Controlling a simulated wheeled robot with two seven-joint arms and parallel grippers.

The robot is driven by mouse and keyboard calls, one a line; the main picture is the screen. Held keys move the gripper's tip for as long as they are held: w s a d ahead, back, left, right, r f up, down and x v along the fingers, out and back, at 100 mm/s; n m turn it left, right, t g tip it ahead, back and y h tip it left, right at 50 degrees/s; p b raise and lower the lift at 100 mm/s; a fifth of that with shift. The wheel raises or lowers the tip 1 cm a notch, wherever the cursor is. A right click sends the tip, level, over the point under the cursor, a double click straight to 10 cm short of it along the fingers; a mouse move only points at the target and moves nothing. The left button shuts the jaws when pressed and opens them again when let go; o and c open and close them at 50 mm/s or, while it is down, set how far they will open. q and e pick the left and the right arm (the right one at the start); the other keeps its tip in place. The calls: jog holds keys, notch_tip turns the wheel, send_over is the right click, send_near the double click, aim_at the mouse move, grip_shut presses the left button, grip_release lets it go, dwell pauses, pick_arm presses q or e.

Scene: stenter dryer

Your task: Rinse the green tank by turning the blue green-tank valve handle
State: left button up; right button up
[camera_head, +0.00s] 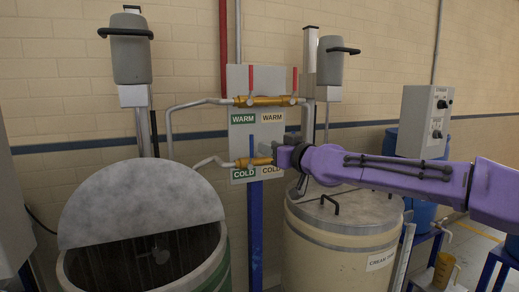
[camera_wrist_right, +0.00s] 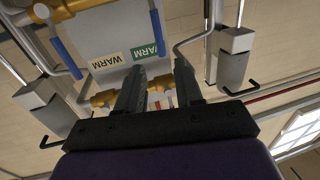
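The blue green-tank valve handle (camera_head: 251,145) points up from the left side of the lower brass valve, by the green COLD label (camera_head: 244,174). It also shows in the right wrist view (camera_wrist_right: 156,30), where the picture is upside down. My right gripper (camera_head: 282,156) is just right of this handle, in front of the right part of the lower valve. In the right wrist view its two dark fingers (camera_wrist_right: 160,78) are apart, with nothing seen held between them. The green tank (camera_head: 222,278) stands at lower left with its round lid (camera_head: 140,205) raised. My left gripper is not in view.
A second blue handle (camera_wrist_right: 65,58) shows in the right wrist view; my right gripper hides it in the head view. Two red handles (camera_head: 251,80) stand on the upper brass valve (camera_head: 265,101). The closed cream tank (camera_head: 335,255) is below my right arm.

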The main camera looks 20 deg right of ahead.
jog(key=p+x, duration=0.4)
jog(key=x, duration=0.6)
jog(key=shift+w+a, duration=0.1)
jog(key=shift+w, duration=0.1)
dwell(0.4)
grip_shut()
dwell(0.8)
